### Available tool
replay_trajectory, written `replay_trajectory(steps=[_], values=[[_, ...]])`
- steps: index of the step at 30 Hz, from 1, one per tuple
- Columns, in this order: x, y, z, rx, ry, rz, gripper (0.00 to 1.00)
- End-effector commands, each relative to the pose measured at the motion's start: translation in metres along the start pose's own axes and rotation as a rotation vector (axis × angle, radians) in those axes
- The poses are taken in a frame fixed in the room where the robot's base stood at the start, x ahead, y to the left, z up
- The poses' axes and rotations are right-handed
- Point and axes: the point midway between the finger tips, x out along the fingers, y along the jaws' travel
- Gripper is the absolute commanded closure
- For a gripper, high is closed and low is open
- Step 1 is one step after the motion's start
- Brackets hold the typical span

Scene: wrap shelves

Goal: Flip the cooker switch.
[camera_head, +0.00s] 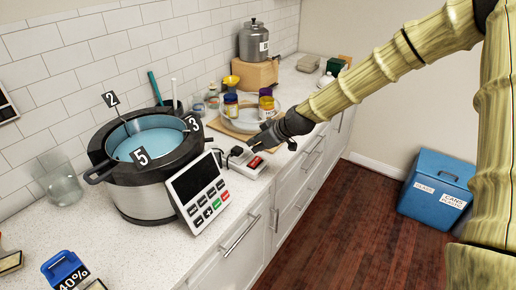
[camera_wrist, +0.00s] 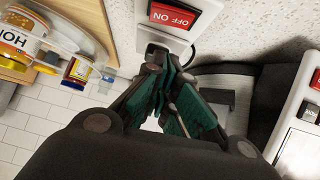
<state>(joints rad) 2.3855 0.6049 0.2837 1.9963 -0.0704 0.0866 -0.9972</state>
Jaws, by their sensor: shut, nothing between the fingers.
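The cooker switch is a red rocker (camera_head: 255,162) marked ON and OFF on a white box (camera_head: 241,170), lying on the counter beside the cooker's keypad. In the wrist view the red rocker (camera_wrist: 175,14) shows at the top, upside down. Which side is pressed in, I cannot tell. My gripper (camera_head: 256,142) is shut and empty, just behind and above the switch box. In the wrist view my gripper's fingertips (camera_wrist: 167,72) are together, below the box, apart from the rocker in the picture. The grey cooker (camera_head: 150,202) holds blue liquid (camera_head: 150,141).
A black plug (camera_head: 236,151) sits on the box. A tilted keypad panel (camera_head: 199,190) stands at its left. A glass jar (camera_head: 62,187) is at left. A blue bin (camera_head: 436,188) stands on the floor.

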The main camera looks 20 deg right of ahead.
Motion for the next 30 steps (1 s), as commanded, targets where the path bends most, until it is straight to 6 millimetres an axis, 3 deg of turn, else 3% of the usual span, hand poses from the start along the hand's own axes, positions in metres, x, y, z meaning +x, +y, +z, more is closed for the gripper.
replay_trajectory(steps=[30], values=[[-0.090, -0.007, 0.004, 0.001, 0.000, 0.001, 1.00]])
